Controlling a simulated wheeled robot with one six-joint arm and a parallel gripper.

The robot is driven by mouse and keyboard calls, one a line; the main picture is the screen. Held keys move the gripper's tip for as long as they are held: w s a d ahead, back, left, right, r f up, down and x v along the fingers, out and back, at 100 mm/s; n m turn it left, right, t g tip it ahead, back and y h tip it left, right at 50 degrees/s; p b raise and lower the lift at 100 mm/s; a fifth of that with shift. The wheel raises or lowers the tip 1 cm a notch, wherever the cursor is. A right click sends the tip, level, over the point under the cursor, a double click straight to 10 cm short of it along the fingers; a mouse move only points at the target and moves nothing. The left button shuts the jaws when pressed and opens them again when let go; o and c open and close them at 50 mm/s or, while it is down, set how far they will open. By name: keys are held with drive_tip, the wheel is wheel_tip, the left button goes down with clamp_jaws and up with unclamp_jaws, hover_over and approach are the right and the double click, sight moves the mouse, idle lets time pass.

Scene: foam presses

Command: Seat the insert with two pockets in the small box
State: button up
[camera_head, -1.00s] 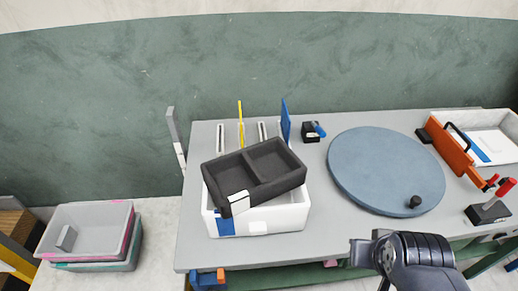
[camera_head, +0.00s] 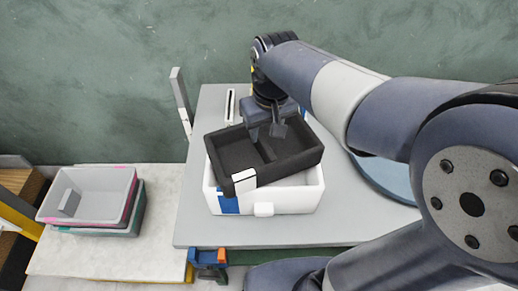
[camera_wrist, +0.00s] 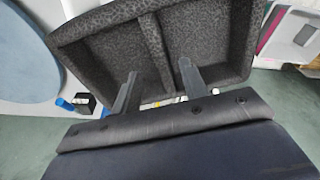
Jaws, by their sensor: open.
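The dark foam insert with two pockets (camera_head: 237,153) sits tilted and askew on top of the small white box (camera_head: 290,201), its left part higher than the box rim. A white label is on its front left corner. The box has a blue patch and a white tab on its front. My gripper (camera_head: 265,132) is over the insert from above, near its divider and back wall. In the wrist view my gripper (camera_wrist: 158,92) is open, its two fingers apart at the insert (camera_wrist: 105,60), one on each side of the divider's end. Whether the fingers touch the foam cannot be told.
A round blue-grey disc (camera_head: 383,183) lies right of the box, partly behind my arm. Stacked grey and teal bins (camera_head: 90,195) stand on a lower white surface at left. An upright grey post (camera_head: 181,95) stands at the table's back left. The table front (camera_head: 215,231) is clear.

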sight(264, 142)
drive_tip(key=shift+w+a+f+p, duration=0.1)
drive_tip(key=shift+w+f, duration=0.1)
drive_tip(key=shift+f, duration=0.95)
drive_tip(key=shift+w+a+f+p, duration=0.1)
drive_tip(key=shift+w+f+p, duration=0.05)
drive_tip(key=shift+f, duration=1)
drive_tip(key=shift+w+a+f+p, duration=0.1)
drive_tip(key=shift+w+f, duration=0.1)
drive_tip(key=shift+f, duration=0.95)
drive_tip(key=shift+c, duration=0.5)
clamp_jaws()
